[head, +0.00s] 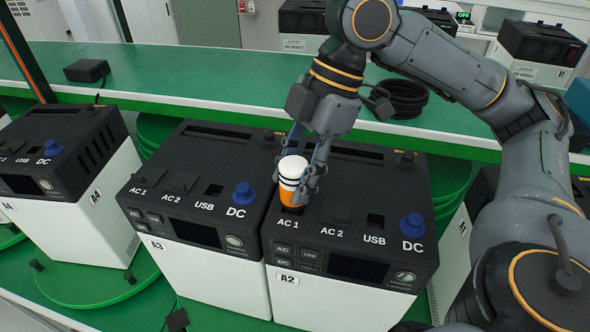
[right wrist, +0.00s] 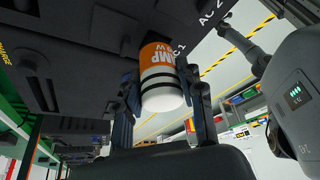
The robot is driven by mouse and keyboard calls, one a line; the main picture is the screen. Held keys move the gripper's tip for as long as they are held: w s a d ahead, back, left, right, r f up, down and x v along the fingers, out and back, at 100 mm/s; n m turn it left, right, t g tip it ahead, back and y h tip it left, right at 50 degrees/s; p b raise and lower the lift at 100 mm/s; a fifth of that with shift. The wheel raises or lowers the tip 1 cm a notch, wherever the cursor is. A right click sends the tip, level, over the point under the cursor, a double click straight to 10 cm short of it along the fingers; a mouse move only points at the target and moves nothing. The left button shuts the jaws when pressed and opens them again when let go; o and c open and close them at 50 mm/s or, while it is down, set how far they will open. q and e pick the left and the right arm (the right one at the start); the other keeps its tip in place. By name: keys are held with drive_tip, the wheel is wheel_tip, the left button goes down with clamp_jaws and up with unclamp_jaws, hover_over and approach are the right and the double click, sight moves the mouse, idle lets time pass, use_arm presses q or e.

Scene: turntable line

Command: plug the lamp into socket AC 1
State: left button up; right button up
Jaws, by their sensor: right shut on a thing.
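The lamp plug (head: 290,175) is a white and orange cylinder with black bands; it also shows in the right wrist view (right wrist: 160,85), with part of its "LAMP" label readable. My right gripper (head: 297,180) is shut on it, with one finger on each side. The plug stands roughly upright, orange end down, at the AC 1 place of the black-topped power unit marked A2 (head: 346,266). Its orange end meets or nearly meets the top; whether it is seated I cannot tell. The plug hides the AC 1 socket. My left gripper is out of view.
The A2 unit's AC 2 cover (head: 336,211), USB opening (head: 376,220) and blue DC knob (head: 412,224) lie to the right. The A3 unit (head: 190,262) stands close on the left. A coiled black cable (head: 402,99) and a black box (head: 87,70) lie on the green bench (head: 200,75) behind.

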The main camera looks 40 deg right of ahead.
drive_tip(key=shift+f, duration=0.6)
drive_tip(key=o, duration=1.3)
drive_tip(key=shift+o, duration=0.2)
drive_tip(key=shift+r, duration=0.1)
drive_tip(key=v, duration=1.2)
